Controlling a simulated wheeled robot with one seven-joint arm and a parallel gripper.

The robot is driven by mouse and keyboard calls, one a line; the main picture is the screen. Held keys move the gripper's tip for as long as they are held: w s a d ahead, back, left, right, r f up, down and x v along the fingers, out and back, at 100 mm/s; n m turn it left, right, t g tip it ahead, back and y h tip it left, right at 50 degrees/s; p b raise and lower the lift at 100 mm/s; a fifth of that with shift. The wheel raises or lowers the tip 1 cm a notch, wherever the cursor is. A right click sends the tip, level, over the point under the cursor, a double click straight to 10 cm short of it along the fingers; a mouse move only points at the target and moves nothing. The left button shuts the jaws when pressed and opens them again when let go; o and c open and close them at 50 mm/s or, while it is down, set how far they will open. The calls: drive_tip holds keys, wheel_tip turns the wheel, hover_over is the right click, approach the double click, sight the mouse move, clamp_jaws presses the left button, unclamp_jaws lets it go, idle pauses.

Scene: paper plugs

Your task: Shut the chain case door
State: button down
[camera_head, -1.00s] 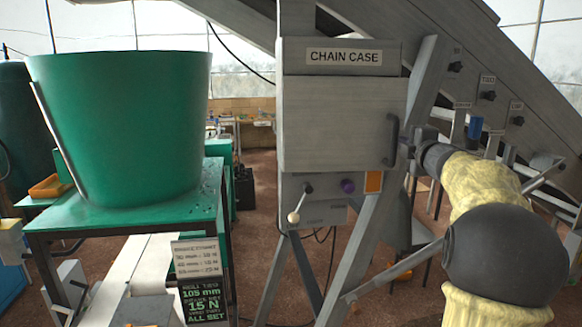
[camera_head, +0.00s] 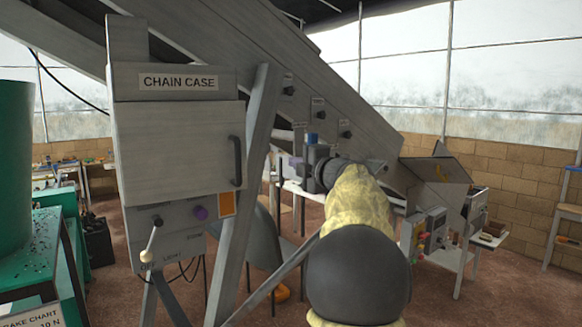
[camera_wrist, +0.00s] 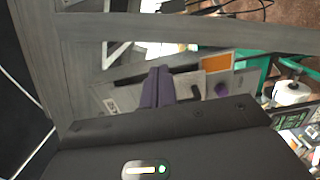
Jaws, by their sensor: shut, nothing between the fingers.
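The chain case (camera_head: 178,82) is a grey metal box with a name label, at the left in the head view. Its door (camera_head: 178,150) is a grey panel below the label, with a dark upright handle (camera_head: 237,161) at its right edge. The door looks closed or nearly so; I cannot tell whether it is fully flush. My gripper (camera_head: 295,163) is to the right of the handle, apart from it, beyond a slanted grey post. Its purple fingers (camera_wrist: 157,87) are shut together and empty in the wrist view.
The slanted grey post (camera_head: 243,190) stands between my gripper and the case. A lever with a pale knob (camera_head: 147,256) and a purple knob (camera_head: 200,213) are below the door. The conveyor (camera_head: 290,90) slopes behind. A green bin (camera_head: 14,170) is at far left.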

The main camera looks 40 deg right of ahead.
drive_tip(key=shift+w, duration=0.15)
drive_tip(key=c, duration=2)
unclamp_jaws()
drive_tip(key=o, duration=0.4)
drive_tip(key=shift+s, duration=0.3)
drive_tip(key=shift+o, duration=0.8)
drive_tip(key=s+a+r+n+y+b, duration=0.1)
drive_tip(key=s+n+b, duration=0.6)
drive_tip(key=s, duration=0.9)
drive_tip(key=n+y, duration=0.1)
drive_tip(key=n, duration=0.2)
drive_tip(key=shift+s+r+n+t, duration=0.2)
drive_tip(key=shift+s+n+t, duration=0.15)
drive_tip(key=shift+n+t, duration=0.05)
drive_tip(key=s+a+n+y+b, duration=0.1)
drive_tip(key=s+a+n+b, duration=0.1)
drive_tip(key=s+n, duration=0.3)
drive_tip(key=s+a+n+y+b, duration=0.1)
drive_tip(key=s+a+n, duration=0.3)
drive_tip(key=s, duration=0.6)
drive_tip(key=shift+a+f+n+g+b, duration=0.4)
drive_tip(key=shift+n+b, duration=0.1)
drive_tip(key=shift+b, duration=0.4)
